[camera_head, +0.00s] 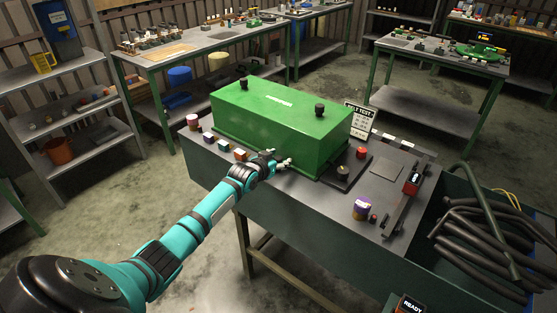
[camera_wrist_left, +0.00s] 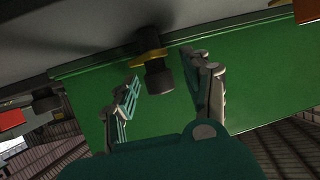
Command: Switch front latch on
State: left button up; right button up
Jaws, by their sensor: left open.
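A green box (camera_head: 282,122) with black knobs on its top sits on the dark workbench. My left gripper (camera_head: 277,161) is at the front face of this box, near its lower edge. In the left wrist view the green face (camera_wrist_left: 95,95) fills the background, and a black knob-like part with a yellow collar (camera_wrist_left: 158,77), which looks like the front latch, stands out from it. My left gripper (camera_wrist_left: 162,66) is open, with one finger on each side of this part; I cannot tell whether they touch it. In the head view the latch is hidden by my gripper. My right gripper is out of view.
Small coloured blocks (camera_head: 209,136) lie on the bench's left end. A bin of dark hoses (camera_head: 485,235) is at the far right.

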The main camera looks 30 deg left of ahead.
pick_arm(q)
jog(key=shift+c, duration=0.9)
grip_shut()
jog(key=shift+d+r+n+y+p, duration=0.1)
jog(key=shift+n+y+p, duration=0.25)
jog(key=shift+p, duration=0.4)
jog(key=shift+n+y+p, duration=0.55)
jog(key=shift+p, duration=0.1)
jog(key=shift+d+n+g+y, duration=0.1)
jog(key=shift+n+g+y, duration=0.2)
jog(key=shift+f+n+y, duration=0.25)
jog(key=shift+n+y, duration=0.15)
jog(key=shift+y, duration=0.1)
jog(key=n+g+y+b, duration=0.1)
jog(key=b, duration=0.3)
jog(key=n+g+y+b, duration=0.1)
jog(key=n+y+b, duration=0.1)
jog(key=b, duration=0.2)
jog(key=shift+f+n+y+b, duration=0.2)
jog(key=shift+n+y+b, duration=0.1)
jog(key=shift+r+n+g+y+b, duration=0.25)
jog(key=shift+n+g+y+b, duration=0.05)
jog(key=shift+b, duration=0.3)
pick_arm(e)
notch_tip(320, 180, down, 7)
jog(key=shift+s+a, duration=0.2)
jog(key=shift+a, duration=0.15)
pick_arm(q)
jog(key=shift+a, duration=0.2)
